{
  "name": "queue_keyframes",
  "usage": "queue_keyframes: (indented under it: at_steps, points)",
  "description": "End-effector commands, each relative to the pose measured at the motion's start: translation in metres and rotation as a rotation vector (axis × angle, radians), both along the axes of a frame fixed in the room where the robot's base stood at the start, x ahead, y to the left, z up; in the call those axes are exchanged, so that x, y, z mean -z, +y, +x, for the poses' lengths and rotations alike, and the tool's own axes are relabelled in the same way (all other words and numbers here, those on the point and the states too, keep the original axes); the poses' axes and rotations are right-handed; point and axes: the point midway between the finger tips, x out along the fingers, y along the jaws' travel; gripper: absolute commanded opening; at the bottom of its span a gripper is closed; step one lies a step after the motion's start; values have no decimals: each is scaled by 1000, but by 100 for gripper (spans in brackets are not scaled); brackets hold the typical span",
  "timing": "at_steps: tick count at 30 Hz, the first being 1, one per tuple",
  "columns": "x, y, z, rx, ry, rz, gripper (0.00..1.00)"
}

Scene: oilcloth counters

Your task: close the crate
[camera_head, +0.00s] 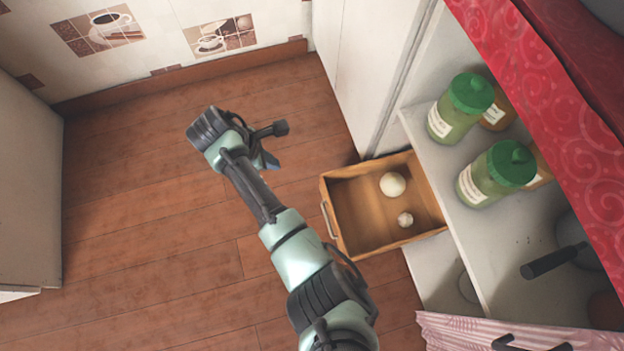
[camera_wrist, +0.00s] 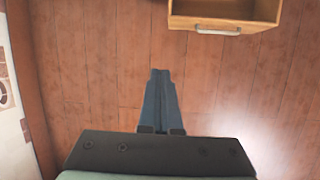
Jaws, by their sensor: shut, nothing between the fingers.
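The crate is a wooden drawer-like box (camera_head: 345,247) that sticks out from the white cabinet in the head view. Its metal handle is on its left front side. Two round pale things lie inside it. In the wrist view its front (camera_wrist: 222,22) and handle show at the top edge. My gripper (camera_head: 272,163) is to the left of the crate, over the floor and apart from the handle. The gripper also shows in the wrist view (camera_wrist: 160,73), its fingers together with nothing between them.
Green-lidded jars (camera_head: 461,107) stand on the cabinet shelf (camera_head: 530,225) above the crate, with a dark-handled pan (camera_head: 553,262) beside them. A red patterned cloth (camera_head: 550,85) covers the counter at upper right. The wooden floor (camera_head: 130,200) left of the crate is clear.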

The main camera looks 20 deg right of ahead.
Motion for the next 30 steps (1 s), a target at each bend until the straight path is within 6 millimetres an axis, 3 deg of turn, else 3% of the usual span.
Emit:
queue_keyframes:
  at_steps: [1,3,11,27,30]
  points:
    - [24,-6,-9,-12,44,-22,0]
    - [36,-11,-18,-24,86,-43,0]
    - [57,-20,-27,-34,123,-60,0]
    - [143,-53,-25,-34,120,-58,0]
    - [138,-70,-24,-29,117,-56,0]
